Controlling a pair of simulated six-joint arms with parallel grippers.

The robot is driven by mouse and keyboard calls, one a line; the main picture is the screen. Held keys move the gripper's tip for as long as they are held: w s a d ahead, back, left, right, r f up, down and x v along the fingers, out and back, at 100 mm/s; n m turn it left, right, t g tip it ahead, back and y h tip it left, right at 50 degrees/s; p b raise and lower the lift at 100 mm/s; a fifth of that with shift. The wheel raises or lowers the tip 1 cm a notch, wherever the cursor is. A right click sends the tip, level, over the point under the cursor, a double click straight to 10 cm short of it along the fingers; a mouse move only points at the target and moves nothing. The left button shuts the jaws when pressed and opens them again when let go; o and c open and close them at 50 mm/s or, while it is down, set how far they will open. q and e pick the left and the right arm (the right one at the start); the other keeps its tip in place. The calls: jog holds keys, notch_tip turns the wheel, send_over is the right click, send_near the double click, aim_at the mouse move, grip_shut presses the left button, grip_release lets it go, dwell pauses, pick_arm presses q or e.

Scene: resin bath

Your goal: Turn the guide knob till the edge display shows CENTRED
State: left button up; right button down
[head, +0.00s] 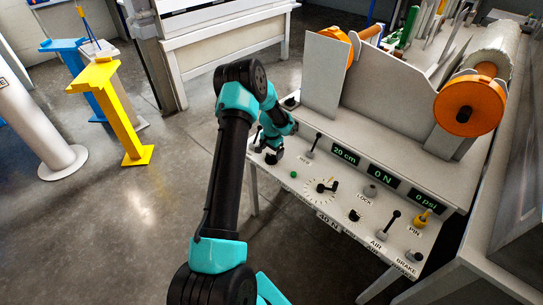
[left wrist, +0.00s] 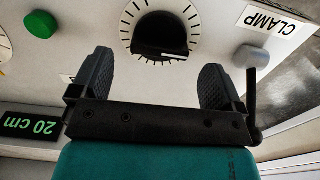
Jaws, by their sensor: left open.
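A round black knob (left wrist: 158,32) with a white mark sits in a ring of tick marks at the top of the left wrist view. I take it for the guide knob; no label for it is readable. My left gripper (left wrist: 157,62) is open, its two dark fingers apart on either side below the knob, with nothing between them. In the head view the left gripper (head: 270,154) is at the far left end of the sloped panel (head: 305,203) and hides the controls there. No display reading CENTRED is visible. My right gripper is out of view.
Displays read 20 cm (head: 345,154), 0 N (head: 383,175) and 0 psi (head: 425,199). An orange-ended roller (head: 470,106) stands behind.

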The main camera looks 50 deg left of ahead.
aim_at(272, 156)
pick_arm(q)
notch_tip(272, 156, up, 13)
jog(key=shift+r, duration=0.15)
dwell(0.6)
jog(key=s+d+f+h, duration=0.1)
jog(key=d+f, duration=0.3)
jog(key=d, duration=0.3)
jog(key=d+f, duration=0.4)
jog(key=d, duration=0.3)
jog(key=s+d+f+h, duration=0.1)
jog(key=d+f, duration=0.3)
jog(key=d, duration=0.3)
jog(key=shift+s+d+f+t+h, duration=0.15)
jog(key=shift+s+d+t+h, duration=0.15)
jog(key=shift+s+t, duration=0.1)
jog(key=s+d+f, duration=0.2)
jog(key=s+d, duration=0.6)
jog(key=d, duration=0.1)
jog(key=s+d+f+n+h, duration=0.1)
jog(key=s+d+f, duration=0.1)
jog(key=s+d, duration=0.6)
jog(key=shift+s+d+f, duration=0.35)
jog(key=shift+s+d, duration=0.05)
jog(key=shift+d, duration=0.3)
